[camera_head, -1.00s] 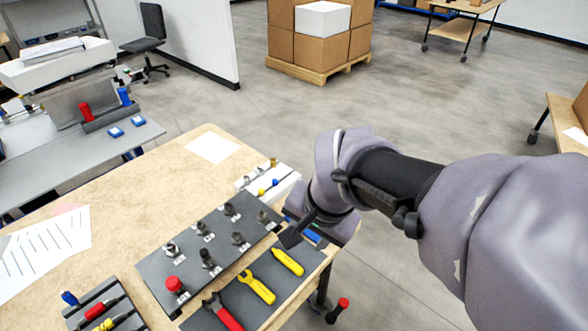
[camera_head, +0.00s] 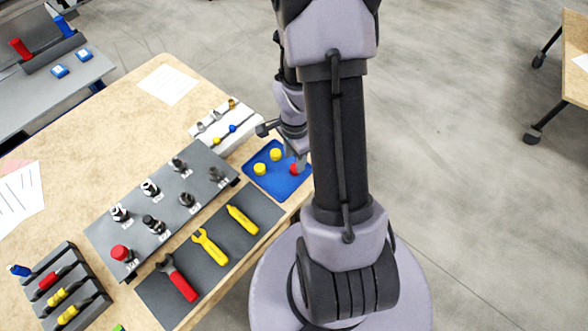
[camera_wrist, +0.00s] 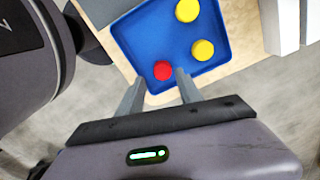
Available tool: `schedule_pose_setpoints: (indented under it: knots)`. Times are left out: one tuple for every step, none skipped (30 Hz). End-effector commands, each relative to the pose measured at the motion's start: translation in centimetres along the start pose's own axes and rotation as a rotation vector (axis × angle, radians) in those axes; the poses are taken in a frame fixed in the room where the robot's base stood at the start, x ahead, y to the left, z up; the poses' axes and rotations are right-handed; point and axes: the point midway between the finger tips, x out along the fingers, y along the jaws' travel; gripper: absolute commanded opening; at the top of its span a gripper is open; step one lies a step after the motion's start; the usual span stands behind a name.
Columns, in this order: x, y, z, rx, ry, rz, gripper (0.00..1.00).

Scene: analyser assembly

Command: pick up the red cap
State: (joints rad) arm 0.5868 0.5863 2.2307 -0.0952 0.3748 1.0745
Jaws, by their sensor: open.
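The red cap (camera_head: 294,169) lies in the blue tray (camera_head: 284,188) by the right edge of the table, partly hidden by my gripper in the head view. In the wrist view the red cap (camera_wrist: 162,70) is at the near side of the blue tray (camera_wrist: 150,35), just beyond and between my fingertips. My gripper (camera_head: 281,148) is over the tray; in the wrist view my gripper (camera_wrist: 159,78) is open, with its fingers apart and nothing held. I cannot tell its exact height above the cap.
Two yellow caps (camera_head: 275,154) share the tray. A white rack (camera_head: 225,128) with small fittings stands behind it. A dark board (camera_head: 165,200) with fittings and a red knob (camera_head: 120,253) lies to the left. A tool mat (camera_head: 210,250) lies in front.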

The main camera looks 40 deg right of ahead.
Motion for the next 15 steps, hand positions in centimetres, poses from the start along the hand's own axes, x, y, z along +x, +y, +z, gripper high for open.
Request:
schedule_pose_setpoints:
  knots:
    - [0.5, 0.0, 0.0, 0.0, 0.0, 0.001, 0.42]
    - [0.9, 0.0, 0.0, 0.0, -0.001, 0.001, 0.42]
    - [1.6, -0.1, -0.1, 0.0, -0.001, 0.002, 0.42]
    - [2.2, -0.1, -0.1, 0.0, -0.001, 0.002, 0.42]
    - [2.9, -0.2, -0.2, 0.0, -0.001, 0.003, 0.42]
    - [3.8, -0.3, -0.2, 0.0, -0.001, 0.002, 0.42]
    - [4.4, -0.3, -0.2, 0.0, -0.002, 0.003, 0.42]
    - [4.9, -0.2, -0.2, 0.0, -0.002, 0.003, 0.42]
    - [5.3, -0.3, -0.2, -0.001, -0.001, 0.001, 0.42]
    - [5.3, -0.3, -0.2, -0.001, -0.001, 0.0, 0.42]
    - [5.3, -0.3, -0.2, -0.001, 0.0, 0.0, 0.42]
    - [5.1, -0.3, -0.2, -0.001, 0.0, 0.0, 0.42]
    - [5.1, -0.3, -0.2, -0.001, 0.0, 0.0, 0.42]
    - [5.1, -0.3, -0.2, -0.001, 0.0, 0.0, 0.42]
    - [5.0, -0.3, -0.2, -0.001, 0.0, 0.0, 0.41]
